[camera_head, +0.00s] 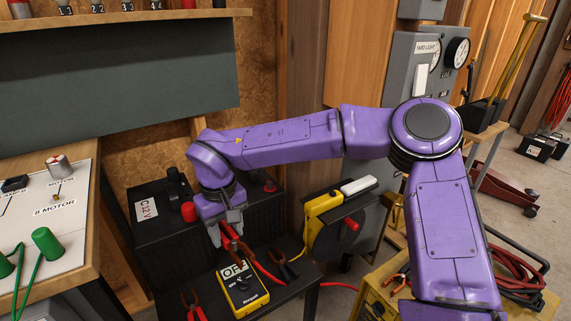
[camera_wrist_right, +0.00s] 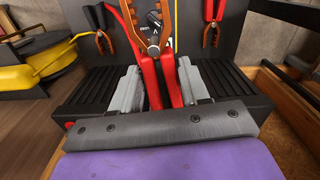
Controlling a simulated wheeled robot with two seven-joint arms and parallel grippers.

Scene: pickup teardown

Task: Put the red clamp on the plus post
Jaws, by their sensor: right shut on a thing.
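My right gripper (camera_head: 228,230) is shut on the red clamp (camera_head: 236,246), in front of the black battery (camera_head: 150,236). In the right wrist view the grey fingers of my right gripper (camera_wrist_right: 160,88) stand on either side of the clamp's red handles (camera_wrist_right: 168,78), and its copper jaws point away from the wrist. The battery has a "C 12V" label and a red post cap (camera_head: 189,212), left of the gripper. The clamp is apart from this cap. A smaller reddish cap (camera_head: 269,186) is farther right. I cannot read a plus sign on either. My left gripper is not in view.
A yellow multimeter (camera_head: 243,291) lies on the black stand below the gripper. A black-handled clamp (camera_head: 285,265) and another red-handled clamp (camera_head: 192,307) lie beside it. A yellow cable reel (camera_head: 324,220) stands to the right. A wooden bench with a switch panel (camera_head: 62,215) is at the left.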

